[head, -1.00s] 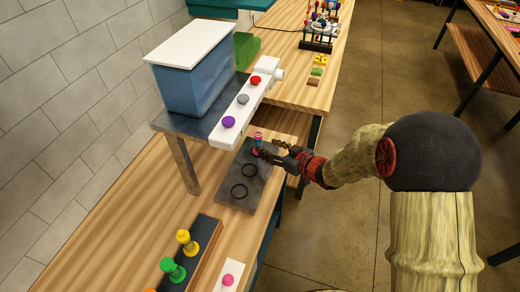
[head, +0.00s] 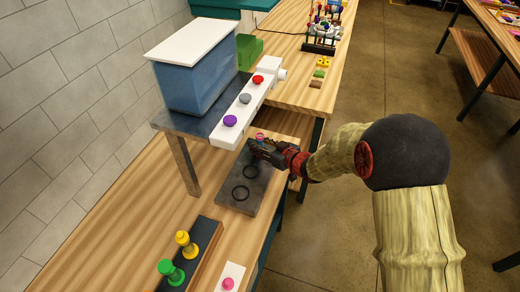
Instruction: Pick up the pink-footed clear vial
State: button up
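The pink-footed clear vial stands at the far end of the dark grey plate (head: 232,192), under the front of the raised shelf. Only a small pink ring at its top (head: 260,136) shows above my gripper. The rest of the vial, with its foot, is hidden behind the gripper. My gripper (head: 258,147) reaches in from the right, low over the plate and right at the vial. Its dark fingers overlap in this view, so I cannot tell whether they are apart or closed on the vial.
Two black rings lie on the plate's nearer part. The shelf holds a blue tank (head: 198,75) and a white bar (head: 236,120) with purple, grey and red knobs, close above the gripper. A dark rack (head: 190,258) with yellow and green pegs stands in front.

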grip_shut()
dwell(0.4)
jog(key=shift+r, duration=0.2)
